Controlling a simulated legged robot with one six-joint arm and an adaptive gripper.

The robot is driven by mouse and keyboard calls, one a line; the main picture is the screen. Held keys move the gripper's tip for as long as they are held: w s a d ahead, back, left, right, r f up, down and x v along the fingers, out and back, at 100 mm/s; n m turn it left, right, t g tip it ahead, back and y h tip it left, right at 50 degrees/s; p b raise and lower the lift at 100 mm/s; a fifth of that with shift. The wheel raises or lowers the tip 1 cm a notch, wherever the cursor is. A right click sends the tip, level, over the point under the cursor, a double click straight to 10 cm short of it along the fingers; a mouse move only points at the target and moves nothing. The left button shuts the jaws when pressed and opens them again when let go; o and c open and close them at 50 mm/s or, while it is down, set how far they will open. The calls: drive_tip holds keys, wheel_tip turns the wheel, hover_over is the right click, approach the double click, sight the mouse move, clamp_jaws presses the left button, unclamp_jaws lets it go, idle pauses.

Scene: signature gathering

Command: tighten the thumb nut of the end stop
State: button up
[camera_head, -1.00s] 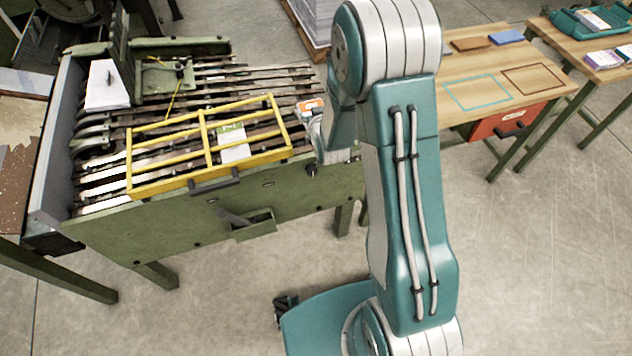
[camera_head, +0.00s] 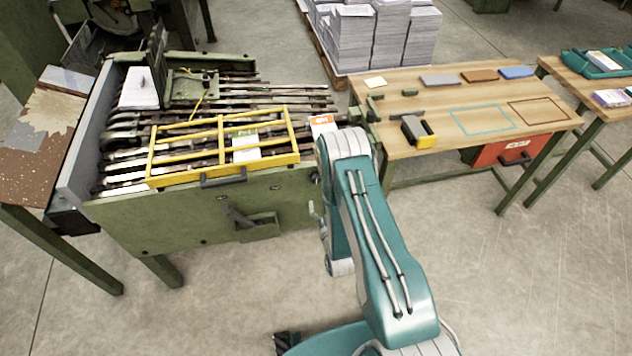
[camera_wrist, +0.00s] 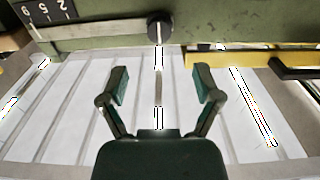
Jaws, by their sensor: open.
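In the wrist view, a round dark knob (camera_wrist: 159,27), which looks like the thumb nut, sits on a green metal part (camera_wrist: 110,28) with a scale plate at its left. A thin rod runs below the knob in the picture. My gripper (camera_wrist: 160,84) is open and empty, its two fingers apart on either side of the rod and below the knob. It does not appear to touch either. In the head view I cannot clearly make out the gripper or tell which knob this is.
The yellow guard frame (camera_head: 221,150) lies over the green machine's slats, and its edge shows at right in the wrist view (camera_wrist: 258,59). A wooden table (camera_head: 430,115) with a black-and-yellow tool (camera_head: 419,131) stands to the right. Stacked paper (camera_head: 345,40) stands behind. The floor in front is clear.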

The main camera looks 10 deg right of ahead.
sight(316, 181)
drive_tip(key=w, duration=0.9)
drive_tip(key=shift+w, duration=0.25)
clamp_jaws()
